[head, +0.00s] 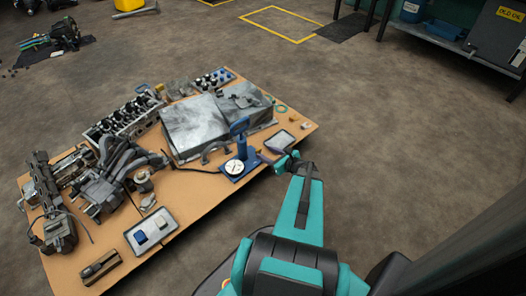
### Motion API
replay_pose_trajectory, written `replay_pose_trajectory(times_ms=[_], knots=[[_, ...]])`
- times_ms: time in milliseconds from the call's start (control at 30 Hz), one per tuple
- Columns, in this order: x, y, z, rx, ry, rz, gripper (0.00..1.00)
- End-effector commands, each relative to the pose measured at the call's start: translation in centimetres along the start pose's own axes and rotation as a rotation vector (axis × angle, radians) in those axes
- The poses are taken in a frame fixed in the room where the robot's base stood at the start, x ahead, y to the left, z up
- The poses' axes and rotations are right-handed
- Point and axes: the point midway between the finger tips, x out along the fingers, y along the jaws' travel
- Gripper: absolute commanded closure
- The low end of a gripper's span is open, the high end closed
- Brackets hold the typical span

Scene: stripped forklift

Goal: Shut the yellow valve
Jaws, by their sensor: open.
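I cannot make out a yellow valve in the head view. My gripper (269,154), small at the end of my teal arm, is at the right side of the table, just right of a blue stand (239,140) with a round white dial (234,166) at its foot. It is open, and I see nothing held in it. A small tray (279,141) lies close beyond it. Whether the gripper touches the stand or the tray cannot be told.
The tan table (200,194) carries a grey metal case (195,122), an engine block (122,117), dark manifold parts (113,170) and a tray with small blocks (151,231). A yellow container (128,5) stands far back. Floor right of the table is clear; a shelf (440,42) stands beyond.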

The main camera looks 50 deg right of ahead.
Motion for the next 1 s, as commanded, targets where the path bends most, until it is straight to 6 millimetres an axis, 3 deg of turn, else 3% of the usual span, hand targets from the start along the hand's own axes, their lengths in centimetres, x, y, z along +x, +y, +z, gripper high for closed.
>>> replay_pose_trajectory(times_ms=[100,500,700,1000], knots=[[-2.1,0.1,0.2,0.001,0.001,-0.001,0.53],[-7.3,0.0,0.2,0.001,0.0,-0.002,0.53],[-8.8,0.0,0.1,0.0,0.0,0.0,0.53],[-9.2,0.0,0.0,-0.001,0.0,0.001,0.53]])
